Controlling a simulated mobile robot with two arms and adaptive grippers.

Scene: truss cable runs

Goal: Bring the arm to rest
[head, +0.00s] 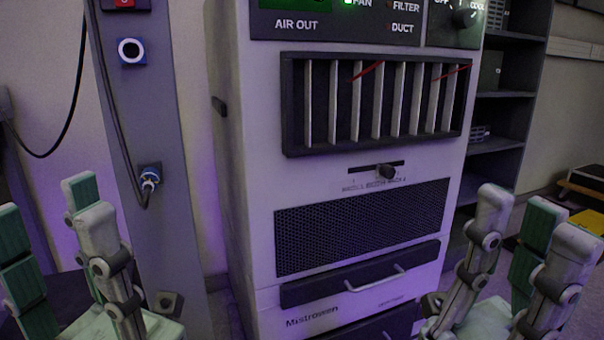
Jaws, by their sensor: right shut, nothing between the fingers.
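My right gripper (528,222) shows at the lower right, its grey and green fingers pointing up in front of the cabinet's right edge. It is shut with nothing in it. My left gripper (55,222) shows at the lower left, partly cut off by the picture's edge, its fingers also pointing up. I see nothing held in it, and whether it is open or shut is unclear. Both grippers appear clear of the cabinet and the post. The arms behind the grippers are out of view.
A tall white cabinet (247,220) stands in the middle, with an air vent (384,104), a slider (387,171) and a drawer handle (375,280). A grey post (160,95) with a plugged cable (149,179) stands left. Dark shelves (497,146) stand right, behind.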

